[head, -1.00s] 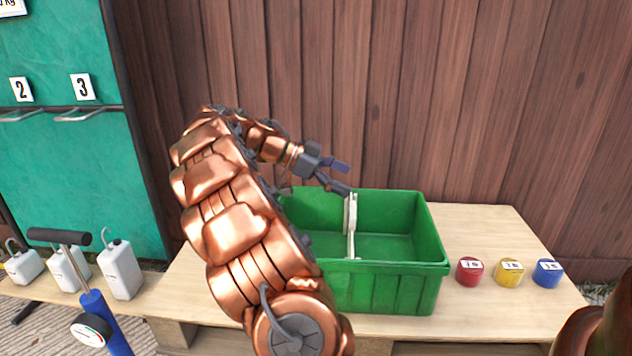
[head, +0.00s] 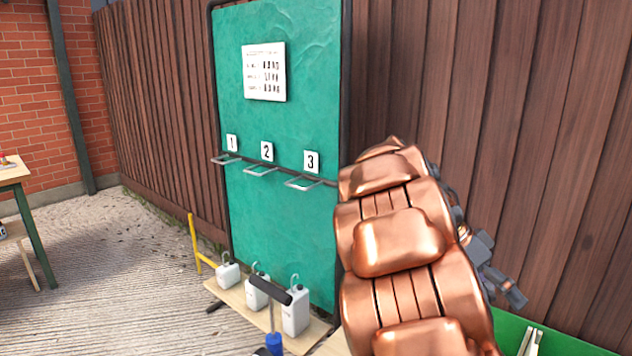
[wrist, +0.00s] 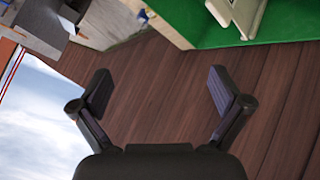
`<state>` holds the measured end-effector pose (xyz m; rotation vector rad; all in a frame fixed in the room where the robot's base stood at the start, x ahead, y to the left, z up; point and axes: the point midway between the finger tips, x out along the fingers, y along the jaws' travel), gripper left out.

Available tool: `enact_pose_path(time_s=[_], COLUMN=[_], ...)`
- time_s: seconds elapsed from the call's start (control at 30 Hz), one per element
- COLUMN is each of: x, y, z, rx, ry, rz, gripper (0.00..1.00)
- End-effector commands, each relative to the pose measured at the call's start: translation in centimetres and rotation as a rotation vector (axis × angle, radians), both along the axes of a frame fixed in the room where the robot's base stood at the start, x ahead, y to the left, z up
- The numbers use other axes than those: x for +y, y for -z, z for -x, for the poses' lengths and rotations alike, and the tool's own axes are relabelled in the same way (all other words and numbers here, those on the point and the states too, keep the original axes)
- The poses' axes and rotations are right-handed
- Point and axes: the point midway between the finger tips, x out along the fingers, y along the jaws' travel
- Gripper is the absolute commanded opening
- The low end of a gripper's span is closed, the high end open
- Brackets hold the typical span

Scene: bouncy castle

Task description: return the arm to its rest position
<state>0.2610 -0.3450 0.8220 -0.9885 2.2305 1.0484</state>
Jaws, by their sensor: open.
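My copper-coloured arm (head: 400,245) rises through the right half of the head view and hides part of the fence and bench. My gripper shows past its right side (head: 508,285), partly hidden by the arm, above and left of the green crate (head: 508,330). In the wrist view my gripper (wrist: 160,90) has its two dark fingers wide apart with nothing between them. The green crate also shows at the top right of the wrist view (wrist: 210,25), apart from the fingers.
A green board (head: 280,120) with three numbered hooks stands by the wooden fence (head: 160,120). White canisters (head: 295,312) and a pump (head: 272,320) stand below it. A table (head: 20,180) is at the far left. The paved ground (head: 120,290) between is open.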

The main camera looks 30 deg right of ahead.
Motion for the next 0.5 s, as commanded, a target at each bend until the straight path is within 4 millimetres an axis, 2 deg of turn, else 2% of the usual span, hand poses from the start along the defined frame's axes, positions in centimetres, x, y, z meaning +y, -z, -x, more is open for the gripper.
enact_pose_path(time_s=[0.03, 0.5], x=[1.4, 13.7], y=[-2.2, -8.6], z=[-0.1, 0.1], rx=[-0.005, -0.014], ry=[-0.050, -0.598], rz=[-0.047, -0.500], gripper=[1.00, 1.00])
